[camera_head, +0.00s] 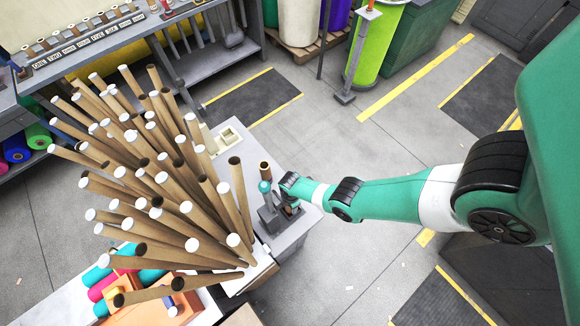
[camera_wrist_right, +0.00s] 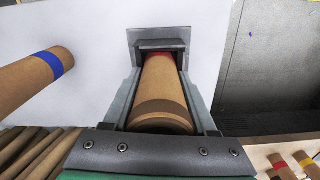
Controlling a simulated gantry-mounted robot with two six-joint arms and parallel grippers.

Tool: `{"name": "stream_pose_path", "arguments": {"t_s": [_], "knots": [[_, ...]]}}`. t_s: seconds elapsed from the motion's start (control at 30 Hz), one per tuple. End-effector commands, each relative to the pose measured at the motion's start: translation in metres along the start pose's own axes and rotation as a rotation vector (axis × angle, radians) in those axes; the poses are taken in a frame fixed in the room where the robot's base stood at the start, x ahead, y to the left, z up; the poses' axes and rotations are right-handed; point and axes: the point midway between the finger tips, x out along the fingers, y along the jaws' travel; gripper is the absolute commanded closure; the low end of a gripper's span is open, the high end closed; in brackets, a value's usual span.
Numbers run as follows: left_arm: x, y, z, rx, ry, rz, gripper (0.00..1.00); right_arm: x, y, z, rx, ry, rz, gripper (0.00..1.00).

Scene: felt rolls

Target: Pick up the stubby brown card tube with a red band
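The stubby brown card tube with a red band (camera_wrist_right: 162,85) shows end-on in the right wrist view. Its darker closed end is close to my palm and the red band is at its far end. My right gripper (camera_wrist_right: 160,72) has one finger on each side of the tube. The fingers run very close along its sides, and whether they press on it cannot be told. My left gripper is not in view.
A brown tube with a blue band (camera_wrist_right: 30,82) stands to the left in the wrist view. A dense fan of long brown tubes (camera_head: 165,180) rises left of my gripper. The bench edge (camera_head: 300,238) drops to open floor on the right.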

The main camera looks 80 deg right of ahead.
Motion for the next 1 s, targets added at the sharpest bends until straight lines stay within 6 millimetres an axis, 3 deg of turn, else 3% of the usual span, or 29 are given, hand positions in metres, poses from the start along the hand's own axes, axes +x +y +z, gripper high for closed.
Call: {"name": "stream_pose_path", "arguments": {"t_s": [0.03,0.3,0.73,1.0], "knots": [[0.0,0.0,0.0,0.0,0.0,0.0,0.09,0.0,0.0,0.0,0.0,0.0,0.0,0.53],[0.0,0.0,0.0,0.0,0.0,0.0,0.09,0.0,0.0,0.0,0.0,0.0,0.0,1.0],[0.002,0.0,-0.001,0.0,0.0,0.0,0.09,-0.002,0.0,0.0,0.0,0.0,0.0,1.0],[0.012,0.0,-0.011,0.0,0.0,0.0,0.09,-0.017,0.0,-0.001,-0.003,0.0,0.0,1.0]]}}
